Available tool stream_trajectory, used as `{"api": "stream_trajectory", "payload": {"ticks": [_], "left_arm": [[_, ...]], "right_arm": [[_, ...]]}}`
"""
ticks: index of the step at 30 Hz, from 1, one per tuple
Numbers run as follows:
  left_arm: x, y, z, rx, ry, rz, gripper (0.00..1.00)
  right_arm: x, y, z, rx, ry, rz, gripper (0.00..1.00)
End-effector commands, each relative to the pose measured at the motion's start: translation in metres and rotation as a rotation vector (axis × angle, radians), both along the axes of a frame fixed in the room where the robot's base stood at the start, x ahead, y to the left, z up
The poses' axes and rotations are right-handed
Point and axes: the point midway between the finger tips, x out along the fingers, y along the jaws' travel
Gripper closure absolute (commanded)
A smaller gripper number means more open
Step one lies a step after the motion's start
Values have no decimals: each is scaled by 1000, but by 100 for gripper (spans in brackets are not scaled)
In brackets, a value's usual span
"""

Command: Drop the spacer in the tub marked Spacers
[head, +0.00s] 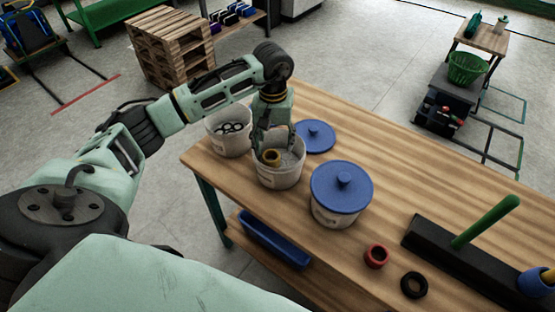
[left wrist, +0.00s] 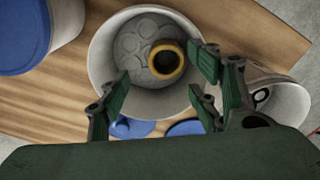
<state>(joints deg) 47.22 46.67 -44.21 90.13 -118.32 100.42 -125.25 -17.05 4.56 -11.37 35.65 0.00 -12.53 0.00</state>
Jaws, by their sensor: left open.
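The spacer, a tan-gold ring with a dark bore (head: 271,153), is inside the white open tub (head: 277,179) in the middle of the group. In the left wrist view the spacer (left wrist: 157,70) rests on or just above grey round pieces in the tub (left wrist: 104,50); I cannot tell contact. The tub's label is too small to read. My left gripper (head: 274,145) is above and partly in the tub mouth, pointing down. Its fingers (left wrist: 162,82) are spread, with the spacer apart from them. My right gripper is not in view.
Another open tub (head: 222,145) with dark rings stands left. A blue-lidded tub (head: 335,214) stands right, and a loose blue lid (head: 315,134) lies behind. A red ring (head: 377,256), a black ring (head: 414,285) and a black base with a green rod (head: 485,223) lie farther right.

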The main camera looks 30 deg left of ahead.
Motion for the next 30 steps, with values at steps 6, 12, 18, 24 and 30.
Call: {"api": "stream_trajectory", "payload": {"ticks": [6, 12, 18, 24, 30], "left_arm": [[0, 1, 14, 2, 1, 0, 42], [1, 0, 56, 2, -4, 0, 42], [0, 0, 96, 1, -3, 0, 42], [0, -1, 117, 1, -2, 0, 42], [-1, -1, 120, 1, 0, 0, 42]], "right_arm": [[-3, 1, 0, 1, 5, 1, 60], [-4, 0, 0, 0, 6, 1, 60], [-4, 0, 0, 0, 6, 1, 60], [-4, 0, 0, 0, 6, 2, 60], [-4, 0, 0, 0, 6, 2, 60]]}}
